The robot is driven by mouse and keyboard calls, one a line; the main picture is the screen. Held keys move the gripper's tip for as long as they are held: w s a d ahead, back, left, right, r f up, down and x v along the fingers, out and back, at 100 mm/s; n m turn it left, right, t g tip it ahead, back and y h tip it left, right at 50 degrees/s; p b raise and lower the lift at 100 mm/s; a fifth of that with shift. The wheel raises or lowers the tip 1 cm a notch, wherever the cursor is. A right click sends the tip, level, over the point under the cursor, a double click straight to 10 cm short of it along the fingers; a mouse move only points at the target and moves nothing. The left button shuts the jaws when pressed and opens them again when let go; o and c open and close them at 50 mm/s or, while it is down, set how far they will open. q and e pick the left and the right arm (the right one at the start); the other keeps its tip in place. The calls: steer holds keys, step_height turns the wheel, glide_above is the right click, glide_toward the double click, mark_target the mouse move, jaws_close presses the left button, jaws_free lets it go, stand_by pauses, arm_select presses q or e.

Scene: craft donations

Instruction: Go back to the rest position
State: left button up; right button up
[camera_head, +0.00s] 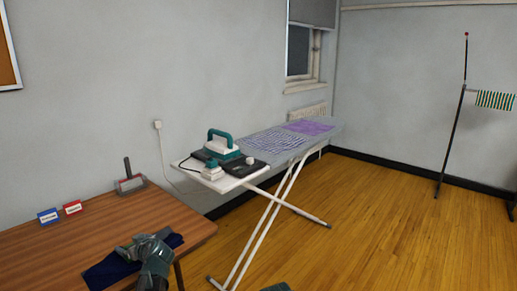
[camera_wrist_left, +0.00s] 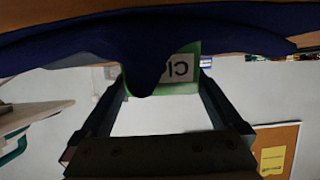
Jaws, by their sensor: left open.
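My left gripper (camera_head: 132,251) is open above the front right part of the brown table, over a dark blue folded cloth (camera_head: 103,273). In the left wrist view my left gripper (camera_wrist_left: 160,85) has its two fingers apart. The dark blue cloth (camera_wrist_left: 60,45) lies along the table edge there, and a fold of it shows in line with the gap between the fingers. I cannot tell whether the fingers touch it. My right gripper's jaws are not shown.
The wooden table (camera_head: 60,238) bears a blue sign (camera_head: 48,216), a red sign (camera_head: 73,207) and a dustpan-like tool (camera_head: 131,183). An ironing board (camera_head: 238,181) with an iron (camera_head: 218,146) and patterned cloths stands right of it. The wooden floor at right (camera_head: 400,240) is mostly clear.

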arm_select(q)
steer(key=shift+w+a+f, duration=0.4)
steer(key=shift+a+f+b, duration=0.1)
steer(key=shift+f+b, duration=0.25)
steer(key=shift+b, duration=0.25)
steer(key=shift+r, duration=0.1)
